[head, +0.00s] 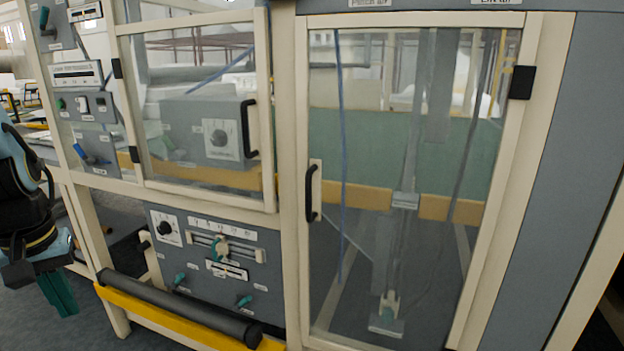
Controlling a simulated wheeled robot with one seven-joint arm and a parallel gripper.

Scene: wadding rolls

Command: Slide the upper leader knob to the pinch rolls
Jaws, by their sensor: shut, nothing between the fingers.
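A grey control panel (165,270) sits low on the machine, left of centre. A horizontal slide slot (250,251) runs across it under a row of small white labels too small to read. I cannot tell which label marks the pinch rolls. My gripper (62,295) hangs at the far left, teal fingers pointing down, shut and empty, well apart from the knob.
A dark roller (175,305) and a yellow bar (170,321) run in front of the panel's lower edge. A black dial (164,228) and several teal levers (180,278) surround the slots. Two framed clear doors with black handles (312,193) look closed.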

